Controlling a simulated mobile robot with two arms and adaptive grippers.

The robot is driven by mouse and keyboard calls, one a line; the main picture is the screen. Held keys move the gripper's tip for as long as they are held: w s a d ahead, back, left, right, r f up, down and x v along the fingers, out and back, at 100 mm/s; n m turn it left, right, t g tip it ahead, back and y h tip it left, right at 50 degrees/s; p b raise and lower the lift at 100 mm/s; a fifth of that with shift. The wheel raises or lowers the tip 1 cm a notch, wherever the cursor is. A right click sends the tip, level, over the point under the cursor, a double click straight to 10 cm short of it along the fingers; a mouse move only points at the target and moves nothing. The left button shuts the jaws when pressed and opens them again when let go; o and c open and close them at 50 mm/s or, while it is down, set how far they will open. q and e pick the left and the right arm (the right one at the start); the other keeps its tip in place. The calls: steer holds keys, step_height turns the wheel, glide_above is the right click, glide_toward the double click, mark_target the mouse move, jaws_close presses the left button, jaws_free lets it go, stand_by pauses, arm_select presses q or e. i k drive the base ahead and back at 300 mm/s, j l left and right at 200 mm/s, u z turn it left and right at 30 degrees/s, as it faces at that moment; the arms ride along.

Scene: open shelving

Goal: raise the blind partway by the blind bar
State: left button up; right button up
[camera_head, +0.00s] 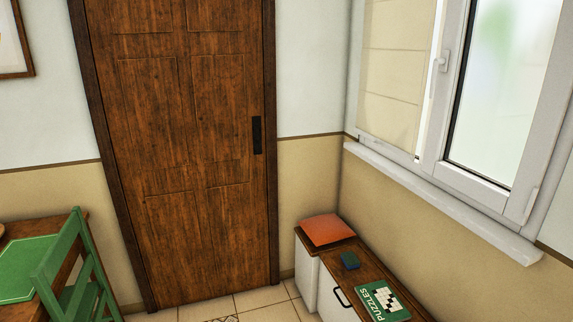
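A beige blind (393,65) with several horizontal creases hangs over the left part of the window on the right wall. Its lower edge reaches close to the white sill, so it appears lowered. I cannot make out a separate blind bar along that edge. The top of the blind is cut off by the picture. Neither of my grippers is in view.
The white window sill (440,205) juts out below the window. A green chair (75,270) stands at the left. The brown door (180,150) is shut.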

mark_target(389, 123)
steer(key=i+j, duration=0.1)
steer(key=i, duration=0.65)
steer(key=i+j+u, duration=0.1)
steer(key=i, duration=0.7)
